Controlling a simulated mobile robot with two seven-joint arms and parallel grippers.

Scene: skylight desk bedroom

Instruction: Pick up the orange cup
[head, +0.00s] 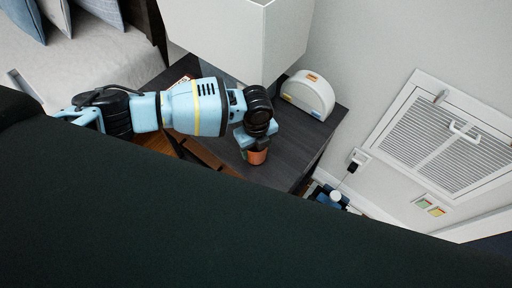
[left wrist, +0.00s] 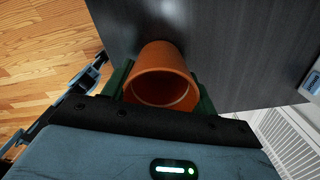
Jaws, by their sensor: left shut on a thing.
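The orange cup (head: 257,156) is at the front part of the dark nightstand top (head: 290,165) in the head view, mostly hidden by my left gripper (head: 250,143). In the left wrist view the orange cup (left wrist: 161,76) sits between the two green fingers of my left gripper (left wrist: 163,90), its open rim facing the camera. The gripper is shut on the cup's sides. Whether the cup rests on the dark surface or is lifted off it, I cannot tell. My right gripper is in neither view.
A white arched object (head: 309,95) stands on the nightstand's far side. A large white box-shaped thing (head: 240,35) is above it. A bed (head: 80,55) with pillows is at left. A vent panel (head: 445,135) and a plug (head: 357,158) are on the right wall.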

